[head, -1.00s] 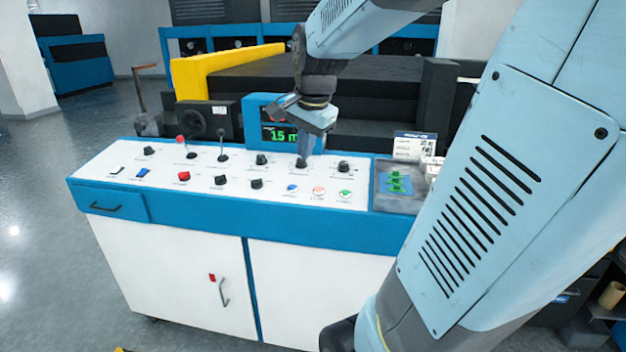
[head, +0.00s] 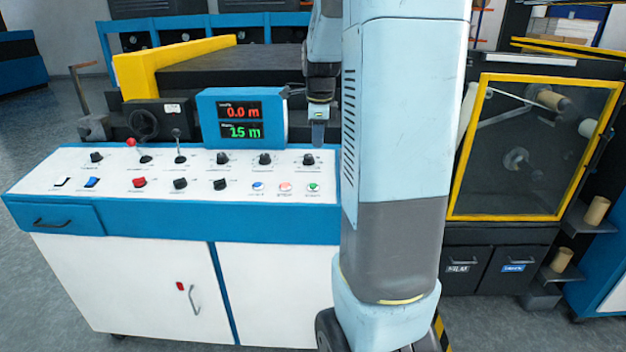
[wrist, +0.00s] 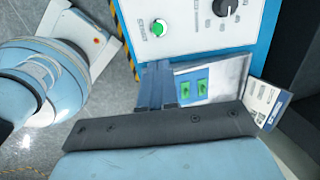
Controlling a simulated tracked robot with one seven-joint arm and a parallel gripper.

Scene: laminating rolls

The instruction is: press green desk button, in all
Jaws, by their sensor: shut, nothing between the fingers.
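The green desk button (head: 313,187) is at the right end of the row of three small buttons on the white desk panel. It also shows in the wrist view (wrist: 160,27), bright green in a pale ring. My gripper (head: 318,142) is shut and empty, pointing down over the back right part of the panel. In the wrist view the closed fingers (wrist: 156,66) end a little short of the green button, with a gap in the picture between them. Nothing covers the button; I cannot tell the exact height of the fingertips.
A blue button (head: 258,187) and an orange-red button (head: 286,187) sit left of the green one. Black knobs (head: 264,158) line the back. A display (head: 241,118) stands behind. A grey tray with green pieces (wrist: 195,88) lies beside the fingers in the wrist view.

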